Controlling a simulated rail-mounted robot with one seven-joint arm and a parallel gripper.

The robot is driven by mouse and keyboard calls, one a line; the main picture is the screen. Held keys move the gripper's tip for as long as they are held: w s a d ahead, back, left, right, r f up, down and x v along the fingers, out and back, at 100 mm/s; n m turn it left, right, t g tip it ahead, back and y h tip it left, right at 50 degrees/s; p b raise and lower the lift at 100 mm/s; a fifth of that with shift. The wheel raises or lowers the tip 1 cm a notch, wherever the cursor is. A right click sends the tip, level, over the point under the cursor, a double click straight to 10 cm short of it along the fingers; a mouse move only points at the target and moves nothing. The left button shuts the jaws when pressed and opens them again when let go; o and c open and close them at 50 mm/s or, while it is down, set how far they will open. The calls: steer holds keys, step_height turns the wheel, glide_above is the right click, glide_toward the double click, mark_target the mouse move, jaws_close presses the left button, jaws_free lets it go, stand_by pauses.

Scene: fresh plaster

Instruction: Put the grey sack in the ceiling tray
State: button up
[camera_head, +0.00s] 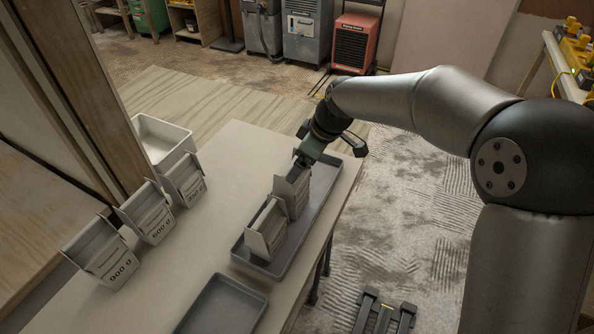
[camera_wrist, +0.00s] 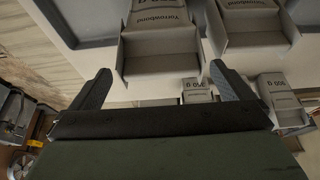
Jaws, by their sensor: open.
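Several similar light grey sacks are in view; I cannot tell by colour which one is the grey sack. Two stand upright in a long dark grey tray (camera_head: 318,205), a rear sack (camera_head: 292,190) and a front sack (camera_head: 266,231). My gripper (camera_head: 303,160) is open over the rear sack's top. In the wrist view, a sack (camera_wrist: 160,50) with upside-down print lies between the open fingers (camera_wrist: 160,70), with no clear contact. A second sack (camera_wrist: 252,28) is beside it. No readable label marks which tray is the ceiling tray.
Three labelled sacks stand at the table's left: 900 g (camera_head: 107,262), one reading about 600 g (camera_head: 150,220), and a smaller one (camera_head: 186,184). A pale bin (camera_head: 160,135) is behind them. An empty dark tray (camera_head: 222,305) lies in front. A wooden post rises at left.

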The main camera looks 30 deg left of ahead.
steer(key=shift+v, duration=2)
steer(key=s+d+r+m+t+h, duration=0.2)
steer(key=d+m, duration=0.6)
steer(key=d, duration=1.4)
steer(key=s+d+f+m+h, duration=0.1)
steer(key=s+d+m, duration=0.4)
steer(key=d, duration=0.5)
steer(key=s+d+f+m+g+h, duration=0.1)
steer(key=s+d+f+m, duration=0.3)
steer(key=s+d, duration=0.6)
steer(key=shift+d+m+h, duration=0.3)
steer(key=shift+m, duration=0.8)
